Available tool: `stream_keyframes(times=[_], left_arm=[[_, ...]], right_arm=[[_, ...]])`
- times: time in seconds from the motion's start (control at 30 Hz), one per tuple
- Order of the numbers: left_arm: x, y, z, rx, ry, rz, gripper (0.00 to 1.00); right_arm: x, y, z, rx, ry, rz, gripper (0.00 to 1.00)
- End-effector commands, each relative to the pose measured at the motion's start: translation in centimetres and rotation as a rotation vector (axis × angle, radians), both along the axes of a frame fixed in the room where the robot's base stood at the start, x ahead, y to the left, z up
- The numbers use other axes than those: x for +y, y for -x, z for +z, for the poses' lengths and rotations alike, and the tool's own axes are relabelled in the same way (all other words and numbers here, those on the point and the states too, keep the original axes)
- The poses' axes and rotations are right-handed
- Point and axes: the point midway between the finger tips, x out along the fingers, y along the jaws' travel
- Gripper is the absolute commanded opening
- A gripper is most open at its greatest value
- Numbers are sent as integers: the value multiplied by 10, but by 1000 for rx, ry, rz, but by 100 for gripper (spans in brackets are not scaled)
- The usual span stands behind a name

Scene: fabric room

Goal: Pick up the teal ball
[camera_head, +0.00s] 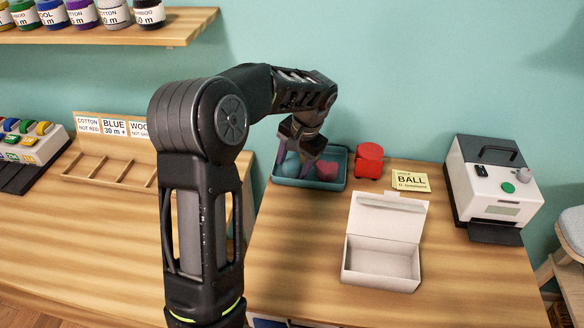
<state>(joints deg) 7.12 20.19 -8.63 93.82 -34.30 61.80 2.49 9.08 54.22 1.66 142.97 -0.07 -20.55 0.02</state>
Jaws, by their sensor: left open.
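The teal ball (290,167) lies in a dark teal tray (312,184) at the back of the right table, partly hidden by my gripper. My left gripper (300,160) points down over the tray with its fingers spread, close to the ball. It is open; I cannot tell whether a finger touches the ball. A red object (327,171) lies in the tray to the right of the gripper. My right gripper is not in view.
A yellow "BALL" card (410,180) lies behind an open white box (382,260). A white and black machine (495,185) stands at the right. A wooden sorting rack (108,168) is on the left table. The table's front is clear.

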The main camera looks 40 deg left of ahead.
Motion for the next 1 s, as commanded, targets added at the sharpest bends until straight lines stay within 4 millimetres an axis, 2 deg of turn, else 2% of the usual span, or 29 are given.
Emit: stream_keyframes(times=[0.47,1.0], left_arm=[[0,0,0,0,0,0,55],[0,0,1,0,0,0,11]], right_arm=[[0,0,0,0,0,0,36],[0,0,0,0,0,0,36]])
